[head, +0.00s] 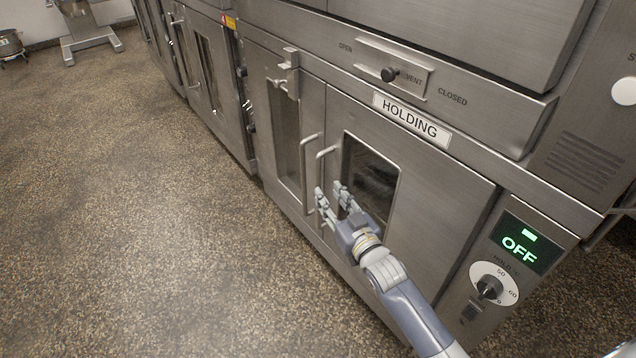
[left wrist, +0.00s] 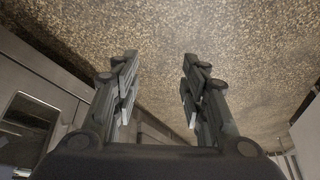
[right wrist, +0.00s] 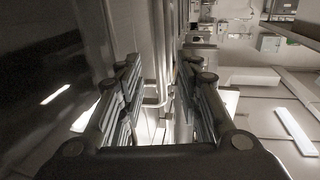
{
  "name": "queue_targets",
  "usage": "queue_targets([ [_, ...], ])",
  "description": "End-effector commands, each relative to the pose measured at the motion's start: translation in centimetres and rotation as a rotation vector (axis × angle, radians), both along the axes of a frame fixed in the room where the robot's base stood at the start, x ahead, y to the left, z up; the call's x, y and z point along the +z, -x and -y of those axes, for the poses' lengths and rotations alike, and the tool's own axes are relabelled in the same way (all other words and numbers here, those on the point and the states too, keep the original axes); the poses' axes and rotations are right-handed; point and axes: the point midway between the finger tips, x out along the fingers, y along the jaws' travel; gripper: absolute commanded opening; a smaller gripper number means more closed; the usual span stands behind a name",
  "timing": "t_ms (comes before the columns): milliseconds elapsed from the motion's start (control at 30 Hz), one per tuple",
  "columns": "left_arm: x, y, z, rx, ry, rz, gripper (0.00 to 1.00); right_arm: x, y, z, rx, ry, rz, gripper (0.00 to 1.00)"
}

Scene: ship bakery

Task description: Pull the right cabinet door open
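The right cabinet door (head: 432,190) is a closed steel door with a dark window, below the HOLDING label, in the head view. Its bar handle (head: 319,168) runs upright along its left edge. My right gripper (head: 330,190) is open at the lower part of this handle, one finger on each side as seen from the head. The right wrist view shows upright handle bars (right wrist: 160,55) between the spread fingers; I cannot tell whether they touch. My left gripper (left wrist: 157,75) is open and empty over the floor in the left wrist view, outside the head view.
The left door (head: 285,135) with its own handle (head: 304,160) is beside the right door. A control panel (head: 519,245) reading OFF stands at the right. A vent knob (head: 390,74) sits above. The speckled floor (head: 140,200) in front is clear.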

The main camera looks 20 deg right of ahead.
Motion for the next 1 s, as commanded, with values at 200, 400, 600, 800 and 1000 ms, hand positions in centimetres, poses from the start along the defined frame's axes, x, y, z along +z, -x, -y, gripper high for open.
queue_targets([
  [200, 1.3, -4.2, 1.3, -0.016, 0.041, 0.190, 0.40, -0.2, -3.3, -0.5, 0.000, -0.001, 0.001, 0.33],
  [400, 3.1, -7.2, 2.4, -0.027, 0.074, 0.347, 0.40, -0.2, -5.6, -0.9, 0.000, 0.000, -0.001, 0.33],
  [600, 4.6, -8.9, 3.0, -0.034, 0.096, 0.445, 0.40, -0.2, -7.0, -1.1, 0.000, 0.000, -0.002, 0.33],
  [800, 5.2, -9.4, 3.2, -0.036, 0.103, 0.477, 0.40, -0.2, -7.4, -1.1, 0.000, 0.000, -0.003, 0.33],
  [1000, 5.2, -9.4, 3.2, -0.036, 0.103, 0.477, 0.40, -0.1, -7.4, -1.1, 0.000, 0.000, -0.003, 0.33],
])
